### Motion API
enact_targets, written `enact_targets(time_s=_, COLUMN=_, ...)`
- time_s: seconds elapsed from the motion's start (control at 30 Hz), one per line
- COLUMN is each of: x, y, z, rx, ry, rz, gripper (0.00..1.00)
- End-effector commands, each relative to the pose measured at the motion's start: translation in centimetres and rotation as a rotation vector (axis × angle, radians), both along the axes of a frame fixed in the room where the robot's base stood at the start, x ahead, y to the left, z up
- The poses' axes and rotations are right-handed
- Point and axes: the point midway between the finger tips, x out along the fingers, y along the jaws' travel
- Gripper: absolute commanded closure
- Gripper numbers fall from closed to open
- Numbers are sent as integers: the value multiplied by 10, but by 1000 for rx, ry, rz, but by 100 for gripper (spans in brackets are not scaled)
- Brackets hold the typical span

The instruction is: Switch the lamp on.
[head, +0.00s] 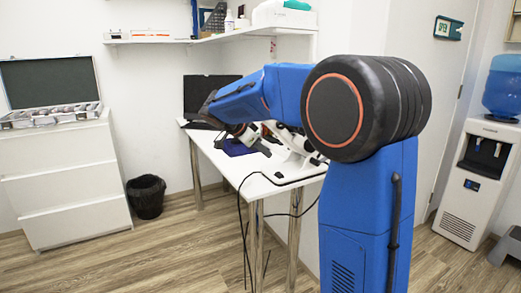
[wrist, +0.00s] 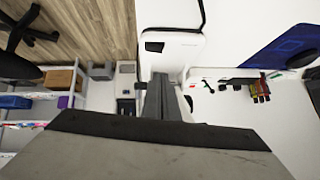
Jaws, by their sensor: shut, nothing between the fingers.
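A white device (head: 288,143) stands on the table, partly behind my arm; I cannot tell whether it is the lamp. In the wrist view, a white base (wrist: 182,45) has a small dark part (wrist: 154,46) with a light centre at its left edge. That part may be a switch, but I cannot tell, nor whether any light is lit. My gripper (wrist: 160,78) is shut and empty, its tips over or near the lower end of the white base; contact cannot be judged. In the head view my gripper (head: 243,133) is small, above the table beside the white device.
The white table (head: 262,188) carries a dark blue mat (head: 233,147), a dark screen (head: 205,95) and a black cable (head: 285,183) hanging over its front edge. A shelf (head: 262,31) is above. A bin (head: 146,196) and drawers (head: 68,185) stand left, a water dispenser (head: 475,180) right.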

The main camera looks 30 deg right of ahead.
Motion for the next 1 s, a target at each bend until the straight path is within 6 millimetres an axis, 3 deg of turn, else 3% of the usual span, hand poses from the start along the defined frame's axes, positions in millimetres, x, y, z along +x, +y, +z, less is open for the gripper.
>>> enact_targets(time_s=0.27, x=6, y=-36, z=-35, rx=-1, ry=3, rz=-2, gripper=100)
enact_targets(time_s=0.5, x=11, y=-35, z=-65, rx=0, ry=4, rz=1, gripper=100)
enact_targets(time_s=1.0, x=13, y=-35, z=-75, rx=-1, ry=1, rz=1, gripper=100)
